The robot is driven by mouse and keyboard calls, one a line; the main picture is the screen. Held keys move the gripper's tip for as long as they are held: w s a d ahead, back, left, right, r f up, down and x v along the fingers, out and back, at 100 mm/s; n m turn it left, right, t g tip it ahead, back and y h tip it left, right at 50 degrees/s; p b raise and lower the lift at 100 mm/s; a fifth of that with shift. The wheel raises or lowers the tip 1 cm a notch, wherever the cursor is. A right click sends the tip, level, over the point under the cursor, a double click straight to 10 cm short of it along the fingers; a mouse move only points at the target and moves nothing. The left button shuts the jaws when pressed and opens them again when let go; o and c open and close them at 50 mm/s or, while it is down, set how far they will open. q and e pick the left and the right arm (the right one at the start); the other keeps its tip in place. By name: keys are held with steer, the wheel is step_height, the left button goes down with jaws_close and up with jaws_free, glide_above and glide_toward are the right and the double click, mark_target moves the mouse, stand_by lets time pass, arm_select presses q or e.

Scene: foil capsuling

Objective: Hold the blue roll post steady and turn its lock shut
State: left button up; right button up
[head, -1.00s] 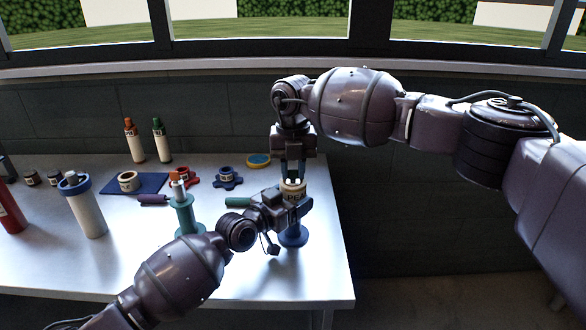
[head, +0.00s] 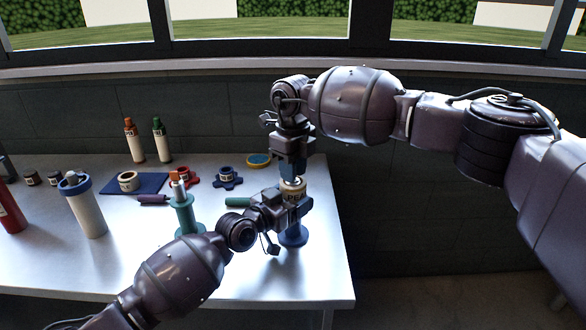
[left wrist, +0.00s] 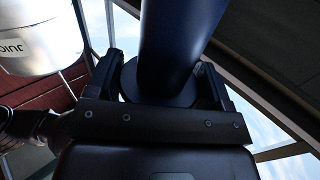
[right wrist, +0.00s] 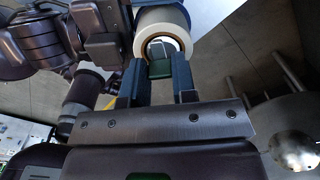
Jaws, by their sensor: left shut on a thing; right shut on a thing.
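The blue roll post (head: 293,238) stands upright near the table's right end, its round base on the tabletop. A tan labelled roll (head: 293,191) sits around its upper part. My left gripper (head: 296,214) is shut on the post below the roll; the left wrist view shows the blue shaft (left wrist: 180,40) between its fingers. My right gripper (head: 293,176) points down from above, shut on the lock at the post's top. The right wrist view shows the dark lock piece (right wrist: 160,68) between the fingertips, against the pale roll ring (right wrist: 163,30). The lock is mostly hidden in the head view.
A teal post (head: 185,215) stands left of my left gripper. A blue mat (head: 152,186) with a tan roll, a red and a blue star-shaped knob (head: 227,177), and a yellow-blue disc (head: 258,160) lie behind. Two bottles and a white canister (head: 85,210) stand further left.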

steer(key=n, duration=0.4)
steer(key=shift+n, duration=2.1)
steer(key=o, duration=0.9)
step_height(320, 180, up, 12)
steer(key=shift+r, duration=0.1)
arm_select(q)
steer(key=o, duration=1.2)
